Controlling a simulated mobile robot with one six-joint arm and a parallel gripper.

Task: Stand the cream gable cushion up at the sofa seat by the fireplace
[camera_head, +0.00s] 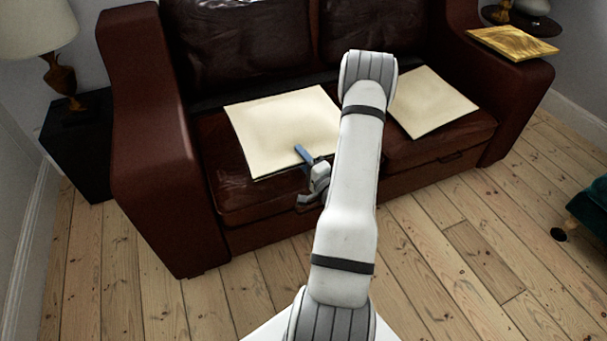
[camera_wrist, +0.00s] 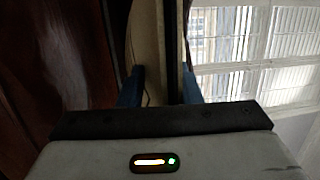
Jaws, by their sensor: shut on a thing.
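Two cream cushions lie flat on the brown leather sofa seat, a left one (camera_head: 280,125) and a right one (camera_head: 430,102). I cannot tell from their looks which is the gable cushion. My gripper (camera_head: 304,155) is at the front edge of the left cream cushion, its blue finger over the cushion's top. In the wrist view, my blue fingers (camera_wrist: 160,90) are shut on the edge of this cream cushion (camera_wrist: 147,45), seen as a narrow pale strip between them. My arm hides part of the seat between the cushions. The fireplace is not in view.
The brown sofa (camera_head: 155,150) has wide arms and a high back. A yellow patterned flat thing (camera_head: 513,44) lies on its right arm. A dark side table (camera_head: 75,150) with a lamp (camera_head: 60,75) stands at left. The floorboards (camera_head: 440,270) in front are clear.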

